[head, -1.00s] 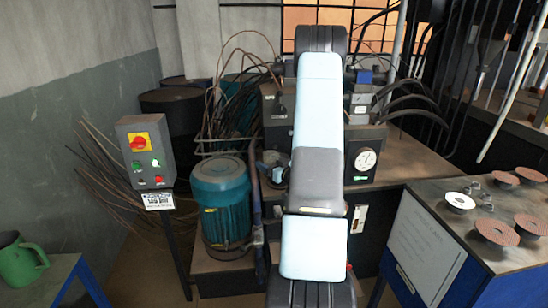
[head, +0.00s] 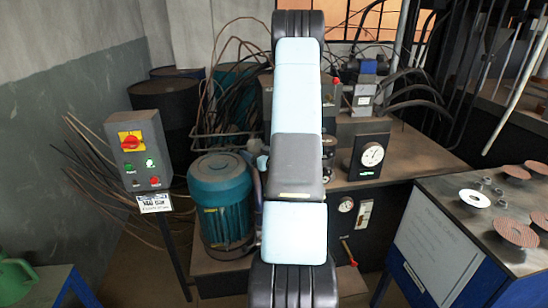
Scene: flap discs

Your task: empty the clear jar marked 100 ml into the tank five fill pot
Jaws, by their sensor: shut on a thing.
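My arm stands upright across the middle of the head view and blocks what is behind it. My gripper does not show, and neither does the clear jar marked 100 ml. I cannot pick out the tank five fill pot. A small blue-grey part shows just left of my arm, beside the blue-green motor (head: 221,195), but I cannot tell what it is.
A grey control box (head: 138,150) with a red and yellow switch stands left on a post. A machine with a round gauge (head: 373,155) is behind my arm. Flap discs (head: 517,232) lie on a bench at right. A green can (head: 12,282) is at the left edge.

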